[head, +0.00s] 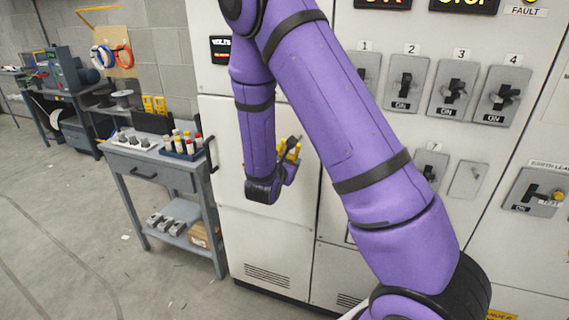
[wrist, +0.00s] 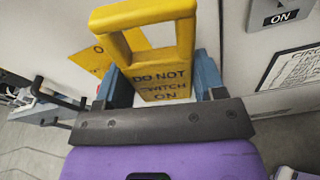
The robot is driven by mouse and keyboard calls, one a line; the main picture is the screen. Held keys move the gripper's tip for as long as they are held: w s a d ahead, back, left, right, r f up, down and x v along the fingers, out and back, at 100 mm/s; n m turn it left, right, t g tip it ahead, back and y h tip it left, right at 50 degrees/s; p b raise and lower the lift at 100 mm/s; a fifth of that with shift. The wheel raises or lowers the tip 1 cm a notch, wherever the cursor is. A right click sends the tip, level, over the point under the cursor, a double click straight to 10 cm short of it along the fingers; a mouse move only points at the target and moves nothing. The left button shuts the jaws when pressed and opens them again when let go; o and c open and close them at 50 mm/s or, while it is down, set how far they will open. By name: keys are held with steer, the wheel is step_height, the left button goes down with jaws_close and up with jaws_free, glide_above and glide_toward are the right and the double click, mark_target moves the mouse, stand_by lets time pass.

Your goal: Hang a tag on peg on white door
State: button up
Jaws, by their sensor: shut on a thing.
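My gripper (wrist: 163,82) is shut on a yellow tag (wrist: 165,86) lettered "DO NOT SWITCH ON", between its two blue fingers. The tag's thick open yellow loop stands above the fingers. A second yellow piece (wrist: 88,60) with a small dark mark shows behind it to the left; I cannot tell what it hangs from. In the head view my gripper (head: 289,168) is in front of the white door (head: 237,150), with yellow showing beside it. The peg cannot be made out clearly, and contact between the tag and the door cannot be told.
A grey cart (head: 165,180) with several small bottles and parts stands left of the door. A panel of numbered switches (head: 452,88) is on the right, behind my arm. A workbench (head: 65,95) stands far left. The floor (head: 80,230) at left is mostly open.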

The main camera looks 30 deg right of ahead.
steer(key=x, duration=0.8)
steer(key=shift+f, duration=0.15)
stand_by(0.9)
stand_by(0.5)
steer(key=o, duration=1)
steer(key=shift+c, duration=0.2)
steer(key=shift+s, duration=0.1)
